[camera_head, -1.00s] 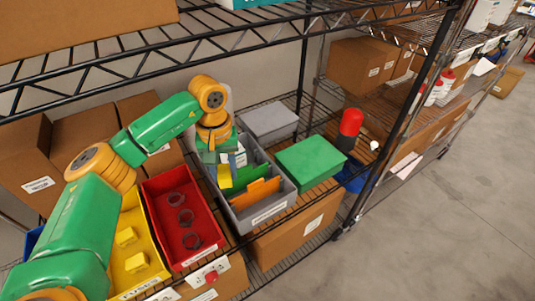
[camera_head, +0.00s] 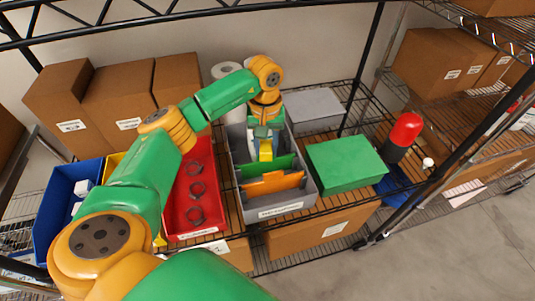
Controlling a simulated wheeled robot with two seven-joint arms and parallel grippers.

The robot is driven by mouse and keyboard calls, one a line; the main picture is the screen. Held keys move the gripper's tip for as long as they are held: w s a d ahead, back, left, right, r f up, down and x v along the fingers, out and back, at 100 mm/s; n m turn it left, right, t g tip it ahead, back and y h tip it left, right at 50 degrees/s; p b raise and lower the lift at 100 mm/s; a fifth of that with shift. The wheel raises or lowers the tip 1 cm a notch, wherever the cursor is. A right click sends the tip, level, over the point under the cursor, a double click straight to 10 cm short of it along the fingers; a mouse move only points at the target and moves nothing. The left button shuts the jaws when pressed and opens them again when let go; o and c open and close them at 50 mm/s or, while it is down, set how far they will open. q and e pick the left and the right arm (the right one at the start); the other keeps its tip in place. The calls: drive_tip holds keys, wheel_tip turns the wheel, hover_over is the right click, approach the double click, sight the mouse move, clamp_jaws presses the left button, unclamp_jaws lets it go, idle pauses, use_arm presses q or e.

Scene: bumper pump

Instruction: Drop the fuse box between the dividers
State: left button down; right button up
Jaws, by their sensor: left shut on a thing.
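A yellow fuse box (camera_head: 266,152) is held in my left gripper (camera_head: 264,134), which is shut on it and points down over the grey divider bin (camera_head: 308,186). The bin holds a green divider (camera_head: 270,166) and an orange divider (camera_head: 274,183) in front of the fuse box. The fuse box appears just behind the green divider; its lower end and exact height are hard to tell. My right gripper is not in view.
A red bin (camera_head: 181,219) with several dark rings stands left of the grey bin. A green box (camera_head: 345,164) stands to its right, a grey box (camera_head: 315,108) behind. A black shelf post (camera_head: 362,68) and upper shelf frame the space.

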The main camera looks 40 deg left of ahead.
use_arm(q)
drive_tip(key=shift+c, duration=2.1)
unclamp_jaws()
drive_tip(key=shift+s+r, duration=0.2)
drive_tip(key=shift+s, duration=0.05)
drive_tip(key=shift+w, duration=0.1)
drive_tip(key=shift+r, duration=0.2)
wheel_tip(320, 180, up, 7)
drive_tip(key=shift+f+b, duration=0.15)
drive_tip(key=shift+b, duration=0.6)
